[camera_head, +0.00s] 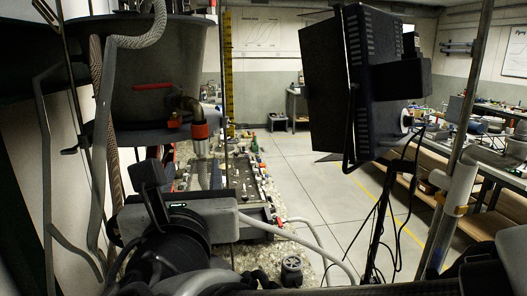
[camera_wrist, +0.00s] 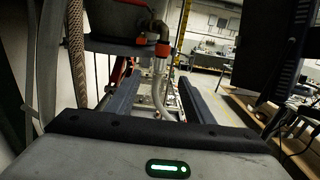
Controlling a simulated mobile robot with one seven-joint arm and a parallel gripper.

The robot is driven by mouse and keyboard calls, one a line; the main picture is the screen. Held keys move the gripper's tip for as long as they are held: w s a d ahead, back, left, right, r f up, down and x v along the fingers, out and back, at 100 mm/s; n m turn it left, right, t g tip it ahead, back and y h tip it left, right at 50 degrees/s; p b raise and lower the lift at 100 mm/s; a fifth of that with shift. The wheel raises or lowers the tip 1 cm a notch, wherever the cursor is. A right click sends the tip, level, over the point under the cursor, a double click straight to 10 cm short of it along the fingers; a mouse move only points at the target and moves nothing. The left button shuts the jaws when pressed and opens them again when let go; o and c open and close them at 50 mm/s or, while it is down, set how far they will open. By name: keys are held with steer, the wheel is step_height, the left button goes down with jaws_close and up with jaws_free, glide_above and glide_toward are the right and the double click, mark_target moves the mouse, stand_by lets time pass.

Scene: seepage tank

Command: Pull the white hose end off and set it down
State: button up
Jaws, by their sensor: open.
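The white hose end (camera_head: 201,148) hangs below an orange-red collar (camera_head: 200,131) on a brass elbow at the lower right of a dark grey tank (camera_head: 160,85). In the wrist view the white hose (camera_wrist: 156,85) runs down from the orange collar (camera_wrist: 163,50) and curves between the finger lines. My gripper (camera_wrist: 158,79) is open, with one blue-grey finger on each side of the hose in that view. In the head view my gripper (camera_head: 203,168) is just below the collar. I cannot tell whether either finger touches the hose. The hose's lower part is hidden behind my gripper body.
A bench with small parts (camera_head: 248,185) lies beyond my gripper. A large black lamp-like box (camera_head: 352,80) with hanging cables stands at right. Open floor (camera_head: 310,180) lies between.

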mark_target(200, 145)
steer(key=x, duration=1.6)
steer(key=shift+w+f+p, duration=0.1)
steer(key=shift+w+p, duration=0.1)
steer(key=shift+p, duration=0.15)
jaws_close()
